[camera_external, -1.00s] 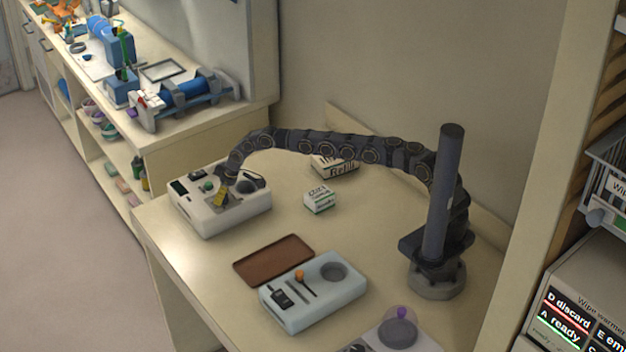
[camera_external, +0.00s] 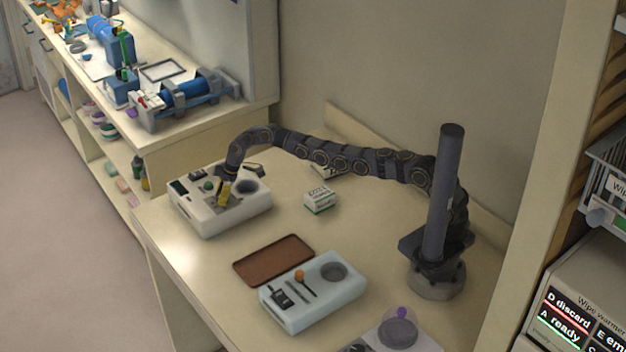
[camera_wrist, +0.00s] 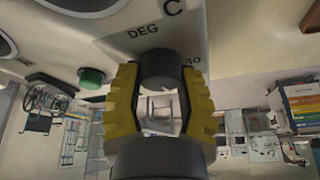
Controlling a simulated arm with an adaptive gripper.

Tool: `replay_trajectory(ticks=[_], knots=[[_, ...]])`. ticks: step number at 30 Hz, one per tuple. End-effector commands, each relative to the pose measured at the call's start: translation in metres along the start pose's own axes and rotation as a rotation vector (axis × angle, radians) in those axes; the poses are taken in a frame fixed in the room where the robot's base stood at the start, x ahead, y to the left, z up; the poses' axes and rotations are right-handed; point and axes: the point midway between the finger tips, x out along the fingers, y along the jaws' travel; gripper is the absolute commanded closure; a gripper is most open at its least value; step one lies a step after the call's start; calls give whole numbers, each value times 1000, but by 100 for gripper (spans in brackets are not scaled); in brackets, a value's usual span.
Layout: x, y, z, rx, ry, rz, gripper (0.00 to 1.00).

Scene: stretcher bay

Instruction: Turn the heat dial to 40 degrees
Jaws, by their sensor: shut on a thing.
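The white heater unit (camera_external: 228,220) stands at the left end of the table. In the external view my gripper (camera_external: 224,192) points down onto the unit's top and hides the dial. I cannot tell which mark the dial's pointer faces.
A green button (camera_wrist: 91,77) sits near the dial, and a round well (camera_external: 246,187) lies to its right. A small white-green box (camera_external: 320,201), a brown tray (camera_external: 273,260) and a pale blue unit (camera_external: 335,299) stand on the table. My arm partly covers another box behind it.

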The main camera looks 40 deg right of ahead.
Motion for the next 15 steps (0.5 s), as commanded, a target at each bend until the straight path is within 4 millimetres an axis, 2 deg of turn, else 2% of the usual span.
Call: replay_trajectory(ticks=[13,14,15], knots=[[0,2,0,-4,2,3,95],[0,2,0,-4,2,3,53],[0,2,0,-4,2,3,36]])
